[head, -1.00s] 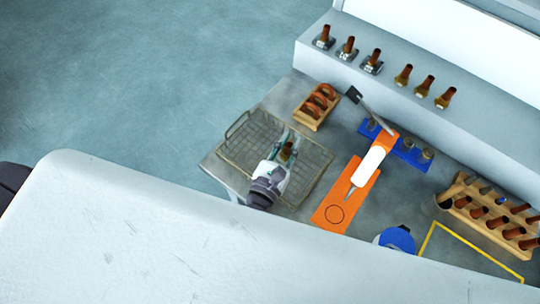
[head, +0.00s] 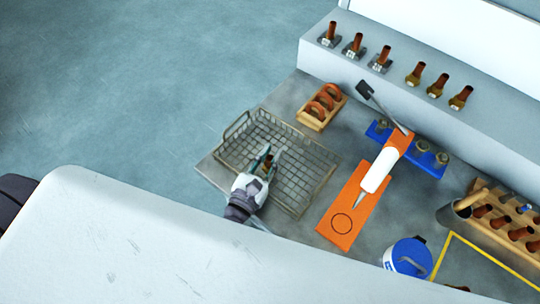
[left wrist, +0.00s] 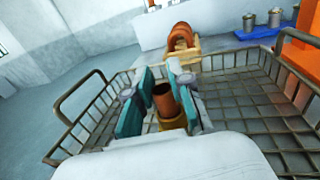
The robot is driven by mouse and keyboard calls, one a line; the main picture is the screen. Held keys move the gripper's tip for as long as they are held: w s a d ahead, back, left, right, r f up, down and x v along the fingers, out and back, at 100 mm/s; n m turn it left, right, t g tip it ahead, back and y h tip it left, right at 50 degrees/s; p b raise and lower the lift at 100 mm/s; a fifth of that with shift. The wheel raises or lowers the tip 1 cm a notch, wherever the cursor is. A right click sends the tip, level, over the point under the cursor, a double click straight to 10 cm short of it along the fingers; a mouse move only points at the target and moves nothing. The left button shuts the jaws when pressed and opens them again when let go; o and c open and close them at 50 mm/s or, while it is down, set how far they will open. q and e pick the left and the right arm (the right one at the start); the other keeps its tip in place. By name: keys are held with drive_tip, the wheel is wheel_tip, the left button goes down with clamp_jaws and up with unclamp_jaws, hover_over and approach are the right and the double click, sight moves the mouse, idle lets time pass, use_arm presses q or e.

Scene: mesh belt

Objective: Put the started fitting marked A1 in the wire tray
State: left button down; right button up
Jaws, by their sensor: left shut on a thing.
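My left gripper (head: 266,163) is shut on a fitting, a copper tube (left wrist: 163,101) in a brass-coloured base (left wrist: 173,123). The fitting is upright between the teal fingers in the left wrist view. Its mark cannot be read. The wire tray (head: 311,190) is a grey mesh basket with raised rims and end handles, and it also shows in the left wrist view (left wrist: 255,110). The gripper and fitting are over the tray's near left part. I cannot tell whether the fitting touches the mesh. My right gripper is not in view.
A wooden holder with copper bends (head: 321,106) stands behind the tray. An orange board (head: 345,217) with a white tube (head: 380,170) lies to its right, by a blue rack (head: 436,166). Several fittings stand on the back ledge (head: 400,85). Most of the tray floor is clear.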

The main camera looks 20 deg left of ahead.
use_arm(q)
drive_tip(key=c, duration=1.5)
unclamp_jaws()
drive_tip(key=shift+f, duration=0.15)
drive_tip(key=o, duration=0.4)
drive_tip(key=shift+o, duration=0.2)
drive_tip(key=shift+r, duration=0.25)
drive_tip(key=s+b, duration=0.1)
drive_tip(key=s, duration=0.2)
drive_tip(key=s+a+b, duration=0.1)
drive_tip(key=s+b, duration=0.1)
drive_tip(key=s, duration=0.2)
drive_tip(key=s+b, duration=0.1)
drive_tip(key=s, duration=0.3)
drive_tip(key=shift+s+a+f, duration=0.15)
drive_tip(key=shift+a+f, duration=0.05)
drive_tip(key=shift+a, duration=0.15)
drive_tip(key=shift+s+r, duration=0.1)
drive_tip(key=shift+s, duration=0.2)
